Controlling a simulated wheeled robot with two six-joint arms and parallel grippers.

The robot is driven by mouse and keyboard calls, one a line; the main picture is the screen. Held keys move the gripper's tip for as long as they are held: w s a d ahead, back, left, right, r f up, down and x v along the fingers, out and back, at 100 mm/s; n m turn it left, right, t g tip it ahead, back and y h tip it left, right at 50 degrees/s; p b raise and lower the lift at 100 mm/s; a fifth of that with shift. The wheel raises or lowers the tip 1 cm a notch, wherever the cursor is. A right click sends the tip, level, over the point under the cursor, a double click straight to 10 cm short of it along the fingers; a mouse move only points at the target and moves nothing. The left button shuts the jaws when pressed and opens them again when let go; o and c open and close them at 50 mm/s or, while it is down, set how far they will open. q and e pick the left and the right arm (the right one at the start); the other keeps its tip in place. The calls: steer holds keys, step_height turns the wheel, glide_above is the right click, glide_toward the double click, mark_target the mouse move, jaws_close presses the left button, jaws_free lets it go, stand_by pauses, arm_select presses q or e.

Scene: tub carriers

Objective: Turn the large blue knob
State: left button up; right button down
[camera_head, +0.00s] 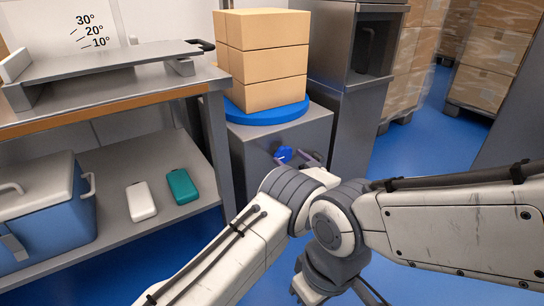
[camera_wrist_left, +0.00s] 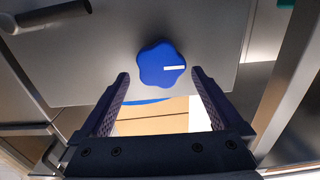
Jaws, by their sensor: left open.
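The large blue knob (camera_wrist_left: 161,66) has a lobed rim and a white mark that points right in the left wrist view. It sits on the front of a grey metal cabinet (camera_wrist_left: 95,50). In the head view the knob (camera_head: 283,154) is small and partly hidden behind my left gripper (camera_head: 297,160). My left gripper (camera_wrist_left: 160,76) is open and empty in front of the knob. The knob shows between and just beyond the fingertips, and I see no contact. My right arm comes in from the right; only a dark part of its end shows low in the head view.
Cardboard boxes (camera_head: 262,60) stand on a blue round turntable (camera_head: 268,113) on top of the cabinet. A workbench (camera_head: 110,96) at left holds a metal ramp (camera_head: 100,66). Its lower shelf bears a blue cooler (camera_head: 50,205), a white case (camera_head: 141,201) and a teal case (camera_head: 182,186).

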arm_select(q)
steer(key=shift+w, duration=0.65)
steer(key=shift+w+a+r, duration=0.1)
steer(key=shift+a, duration=0.25)
steer(key=shift+c, duration=0.3)
steer(key=shift+a, duration=0.25)
steer(key=c, duration=1)
steer(key=shift+d, duration=0.3)
steer(key=shift+c, duration=0.7)
steer(key=shift+a, duration=0.2)
arm_select(e)
steer(key=shift+w+d+f, duration=0.1)
steer(key=shift+w+d, duration=0.15)
steer(key=shift+w, duration=0.15)
arm_select(q)
steer(key=shift+n, duration=0.3)
